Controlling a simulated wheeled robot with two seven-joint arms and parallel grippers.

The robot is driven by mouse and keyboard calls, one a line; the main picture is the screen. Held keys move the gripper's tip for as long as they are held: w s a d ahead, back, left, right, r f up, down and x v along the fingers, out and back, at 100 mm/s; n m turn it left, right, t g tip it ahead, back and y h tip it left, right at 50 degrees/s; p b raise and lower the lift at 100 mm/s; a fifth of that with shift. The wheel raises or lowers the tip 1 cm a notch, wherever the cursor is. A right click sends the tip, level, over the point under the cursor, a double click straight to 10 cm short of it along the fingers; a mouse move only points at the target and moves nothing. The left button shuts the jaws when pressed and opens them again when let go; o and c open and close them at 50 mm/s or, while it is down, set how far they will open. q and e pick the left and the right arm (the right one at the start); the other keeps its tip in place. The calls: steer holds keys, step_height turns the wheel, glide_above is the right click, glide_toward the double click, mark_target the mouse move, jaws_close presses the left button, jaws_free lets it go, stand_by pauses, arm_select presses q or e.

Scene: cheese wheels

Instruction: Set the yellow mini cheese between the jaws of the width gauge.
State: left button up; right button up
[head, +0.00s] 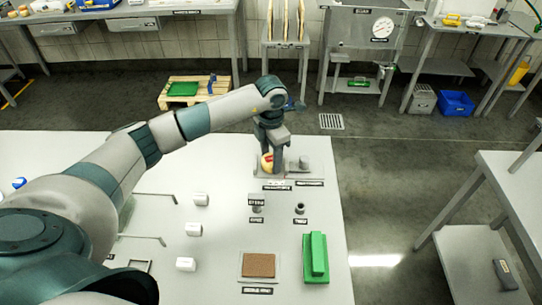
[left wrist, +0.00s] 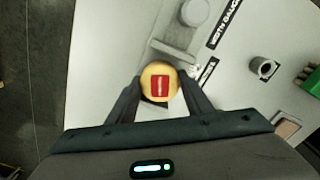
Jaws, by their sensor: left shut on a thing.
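The yellow mini cheese (left wrist: 159,80) is round with a red square label on top. It also shows in the head view (head: 266,162), partly covered by the gripper. My left gripper (head: 272,160) is shut on it, with one dark finger on each side in the left wrist view. The grey width gauge (head: 303,165) stands at the table's far end; its bar and round knob (left wrist: 195,12) lie just beyond the cheese in the left wrist view. I cannot tell whether the cheese is between the jaws or touches the gauge. My right gripper is not in view.
Nearer on the white table (head: 225,225) are a grey stand (head: 256,204), a small dark-topped cylinder (head: 299,209), a green block (head: 317,255), a brown pad (head: 258,265) and several white blocks (head: 194,229). Black labels lie in front of the gauge. The table's right edge is close to the green block.

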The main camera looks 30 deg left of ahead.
arm_select(q)
steer(key=shift+f, duration=0.15)
steer(key=o, duration=1.1)
